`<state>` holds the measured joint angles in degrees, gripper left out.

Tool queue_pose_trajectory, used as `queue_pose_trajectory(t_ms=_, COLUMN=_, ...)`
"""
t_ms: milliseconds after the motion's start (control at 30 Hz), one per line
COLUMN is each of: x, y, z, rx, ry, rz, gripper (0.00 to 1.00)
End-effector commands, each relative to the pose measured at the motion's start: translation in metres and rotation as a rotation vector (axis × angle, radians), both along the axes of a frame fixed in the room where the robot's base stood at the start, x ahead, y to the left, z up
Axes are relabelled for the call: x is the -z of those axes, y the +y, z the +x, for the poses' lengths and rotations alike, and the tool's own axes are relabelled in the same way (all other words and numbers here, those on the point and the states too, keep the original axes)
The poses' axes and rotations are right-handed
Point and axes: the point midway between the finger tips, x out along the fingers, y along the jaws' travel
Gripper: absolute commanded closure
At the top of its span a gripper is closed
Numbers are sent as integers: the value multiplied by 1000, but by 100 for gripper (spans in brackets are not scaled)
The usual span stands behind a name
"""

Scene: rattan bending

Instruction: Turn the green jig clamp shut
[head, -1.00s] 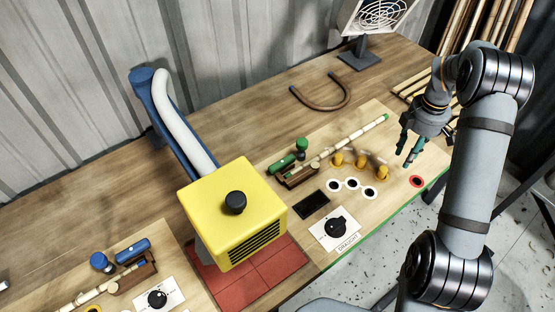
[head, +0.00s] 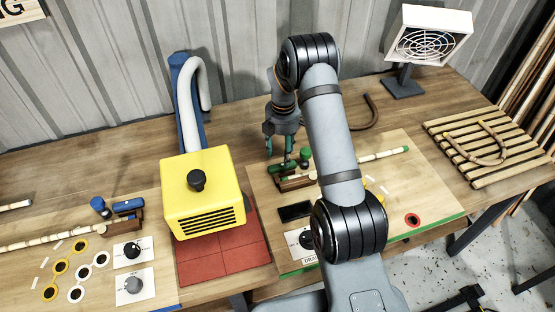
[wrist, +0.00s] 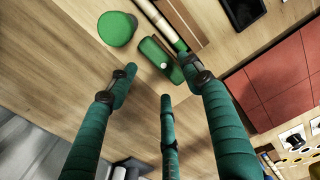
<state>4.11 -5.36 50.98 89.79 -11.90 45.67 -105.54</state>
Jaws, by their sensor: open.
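The green jig clamp shows as a green bar (head: 285,165) at the left end of a pale rattan pole (head: 378,156), with a round green knob (head: 305,154) beside it. In the wrist view the green bar (wrist: 158,57) lies just beyond my fingertips and the green knob (wrist: 117,28) stands to its upper left. My gripper (head: 279,150) is open and empty, pointing down close above the clamp. Its fingers (wrist: 162,84) are spread, with one fingertip near the bar's right end in the picture. I cannot tell whether it touches.
A yellow box (head: 203,190) stands left of the clamp on red tiles (head: 222,258). A dark panel (head: 294,210) lies in front. A blue clamp (head: 128,207) is further left. A slatted rack (head: 480,168) with a bent rattan piece and a fan (head: 430,42) are at the right.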

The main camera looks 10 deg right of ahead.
Motion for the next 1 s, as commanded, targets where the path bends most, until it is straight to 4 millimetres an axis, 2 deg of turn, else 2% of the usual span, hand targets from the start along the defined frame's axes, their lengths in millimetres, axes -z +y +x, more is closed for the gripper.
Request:
queue_pose_trajectory(t_ms=133, x=24, y=0, z=-1, rx=0, ry=4, rz=0, gripper=50)
queue_pose_trajectory(t_ms=333, x=44, y=0, z=0, rx=-1, ry=0, rz=0, gripper=50)
queue_pose_trajectory(t_ms=667, x=48, y=0, z=1, rx=-1, ry=-1, rz=0, gripper=50)
queue_pose_trajectory(t_ms=1000, x=48, y=0, z=0, rx=-1, ry=-1, rz=0, gripper=70)
